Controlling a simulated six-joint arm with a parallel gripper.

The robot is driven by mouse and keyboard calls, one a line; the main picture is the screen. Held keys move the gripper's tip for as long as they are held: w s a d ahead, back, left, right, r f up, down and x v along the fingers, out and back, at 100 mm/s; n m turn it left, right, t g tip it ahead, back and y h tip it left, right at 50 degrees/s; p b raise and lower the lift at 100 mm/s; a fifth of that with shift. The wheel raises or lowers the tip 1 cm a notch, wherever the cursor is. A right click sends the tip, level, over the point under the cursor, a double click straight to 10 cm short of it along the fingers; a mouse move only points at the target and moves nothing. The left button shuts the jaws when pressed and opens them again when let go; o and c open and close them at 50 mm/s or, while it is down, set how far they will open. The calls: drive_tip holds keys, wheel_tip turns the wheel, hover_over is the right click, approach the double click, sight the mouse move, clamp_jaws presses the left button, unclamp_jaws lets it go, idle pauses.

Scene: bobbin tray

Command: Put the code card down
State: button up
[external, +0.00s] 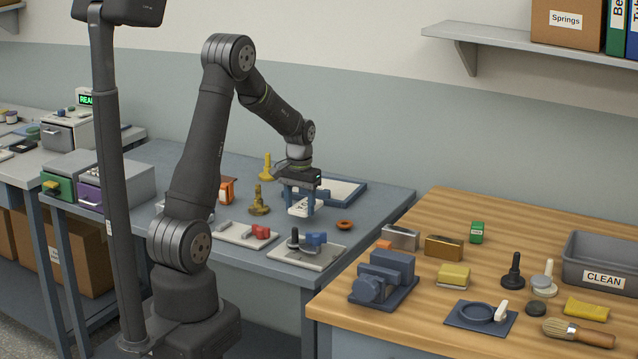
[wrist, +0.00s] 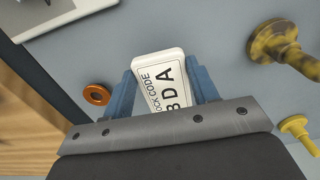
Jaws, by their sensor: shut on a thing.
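The code card (wrist: 160,72) is a white card with rounded corners and black print, partly readable as "LOCK CODE" and "BDA" in the wrist view. It also shows as a pale piece (external: 300,208) between the fingers in the external view. My gripper (external: 301,206) is shut on the card, with a blue finger on each side of it in the wrist view (wrist: 162,88). The card's near end is hidden behind the gripper body. It appears held over the blue-grey table (external: 370,218); I cannot tell whether it touches the surface.
An orange ring (external: 344,225) lies right of my gripper. A mottled brass post (external: 259,202) and a yellow post (external: 266,167) stand left of it. A blue-edged tray (external: 352,184) lies behind. Two pale plates with red (external: 249,235) and blue (external: 315,252) parts lie in front.

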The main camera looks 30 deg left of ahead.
drive_tip(key=w+a+r+n, duration=0.4)
drive_tip(key=a+r, duration=0.1)
drive_tip(key=r, duration=0.3)
drive_tip(key=shift+n, duration=0.3)
drive_tip(key=w+a+f, duration=0.1)
drive_tip(key=a+f, duration=0.1)
drive_tip(key=a, duration=0.1)
drive_tip(key=w+a+f, duration=0.1)
drive_tip(key=a+f, duration=0.1)
drive_tip(key=a, duration=0.2)
drive_tip(key=w+a+f, duration=0.1)
drive_tip(key=a+f, duration=0.2)
drive_tip(key=shift+w+a, duration=0.1)
drive_tip(key=shift+a, duration=0.3)
drive_tip(key=shift+f, duration=2.05)
drive_tip(key=shift+f, duration=0.1)
drive_tip(key=o, duration=1)
drive_tip(key=shift+c, duration=0.2)
drive_tip(key=shift+o, duration=0.2)
